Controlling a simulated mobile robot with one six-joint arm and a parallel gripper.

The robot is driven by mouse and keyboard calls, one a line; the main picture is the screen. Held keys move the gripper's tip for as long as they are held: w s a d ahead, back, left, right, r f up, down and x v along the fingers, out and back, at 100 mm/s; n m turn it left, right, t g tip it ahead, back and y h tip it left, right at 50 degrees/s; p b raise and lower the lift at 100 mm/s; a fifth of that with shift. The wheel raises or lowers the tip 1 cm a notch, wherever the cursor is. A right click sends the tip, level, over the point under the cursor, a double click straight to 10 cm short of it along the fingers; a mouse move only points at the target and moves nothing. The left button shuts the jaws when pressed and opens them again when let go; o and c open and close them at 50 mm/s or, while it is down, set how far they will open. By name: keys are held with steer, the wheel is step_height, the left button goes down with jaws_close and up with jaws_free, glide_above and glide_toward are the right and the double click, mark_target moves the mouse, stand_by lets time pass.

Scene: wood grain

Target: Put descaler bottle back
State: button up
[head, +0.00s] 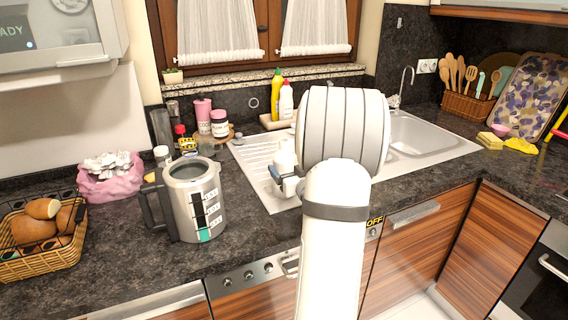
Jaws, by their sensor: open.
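My arm stands in front of the sink and hides part of it. My gripper (281,174) shows only in part at the left of the arm, over the drainboard, and is open. A small white shape (284,152) beside it may be part of the gripper or a bottle; I cannot tell which. A yellow bottle (277,95) and a white bottle with a red cap (286,101) stand upright on a tray behind the sink, apart from my gripper. No label is readable, so I cannot tell which bottle is the descaler.
A large steel jug (194,202) stands on the dark counter left of the sink (425,138). A bread basket (45,252) and a pink bag (108,180) are farther left. Jars and a pepper mill crowd the back left. A utensil basket (468,106) is at right.

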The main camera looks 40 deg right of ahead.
steer(key=v, duration=0.7)
steer(key=w+a+f+g, duration=0.1)
steer(key=a+g, duration=0.6)
steer(key=a, duration=0.7)
steer(key=s+a+f+n+g+y, duration=0.2)
steer(key=s+a+g, duration=0.6)
steer(key=s+a, duration=0.9)
steer(key=shift+a+n+y+b, duration=0.3)
steer(key=shift+a+n+y, duration=0.1)
steer(key=shift+a+y, duration=0.6)
steer(key=shift+s+f, duration=0.1)
